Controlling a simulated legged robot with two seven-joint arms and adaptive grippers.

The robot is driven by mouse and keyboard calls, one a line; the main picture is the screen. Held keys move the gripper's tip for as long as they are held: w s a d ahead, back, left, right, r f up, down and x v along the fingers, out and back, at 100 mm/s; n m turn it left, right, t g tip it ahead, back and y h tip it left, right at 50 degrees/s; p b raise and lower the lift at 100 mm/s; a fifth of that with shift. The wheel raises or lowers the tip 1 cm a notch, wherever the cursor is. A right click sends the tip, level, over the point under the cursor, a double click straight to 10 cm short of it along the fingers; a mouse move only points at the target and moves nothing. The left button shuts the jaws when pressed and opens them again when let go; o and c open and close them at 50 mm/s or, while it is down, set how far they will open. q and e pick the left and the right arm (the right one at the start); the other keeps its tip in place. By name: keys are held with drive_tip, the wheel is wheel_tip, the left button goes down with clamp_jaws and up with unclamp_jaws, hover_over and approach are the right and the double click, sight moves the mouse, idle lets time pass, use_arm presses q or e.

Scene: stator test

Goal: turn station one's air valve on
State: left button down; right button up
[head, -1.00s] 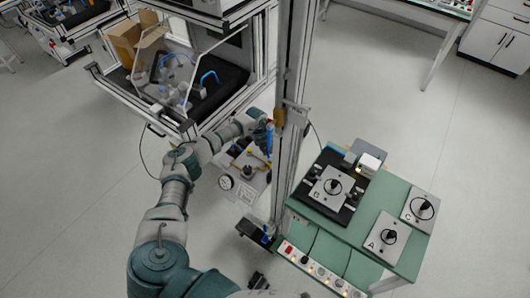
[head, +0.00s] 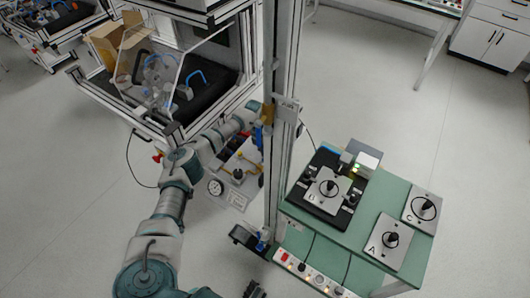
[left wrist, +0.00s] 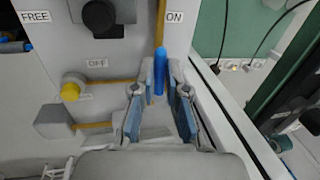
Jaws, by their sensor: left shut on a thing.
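The air valve's blue lever (left wrist: 159,72) stands between my left fingertips in the left wrist view. My left gripper (left wrist: 160,80) is shut on it. The lever lies along the yellow pipe (left wrist: 161,22), close to the ON label (left wrist: 174,17); the OFF label (left wrist: 97,63) is to its left. In the head view my left gripper (head: 256,122) reaches the valve panel (head: 228,190) beside the metal post, which partly hides this spot. My right gripper is not in view.
The upright post (head: 278,120) stands just right of the panel. A green table (head: 365,207) with marked plates is to the right, and a framed enclosure (head: 185,120) is at upper left. A power strip (head: 312,275) lies low in front.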

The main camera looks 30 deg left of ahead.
use_arm(q)
drive_tip(key=shift+w+d+r+m, duration=0.1)
drive_tip(key=shift+w+r+m, duration=0.1)
drive_tip(key=shift+m, duration=0.1)
idle(0.4)
drive_tip(key=c, duration=1.3)
unclamp_jaws()
drive_tip(key=shift+o, duration=0.5)
drive_tip(key=shift+w+f, duration=0.1)
drive_tip(key=shift+f, duration=0.15)
drive_tip(key=shift+r, duration=0.1)
drive_tip(key=shift+r, duration=0.25)
wheel_tip(320, 180, up, 11)
drive_tip(key=a, duration=0.2)
drive_tip(key=shift+w+a, duration=0.15)
drive_tip(key=shift+a, duration=0.1)
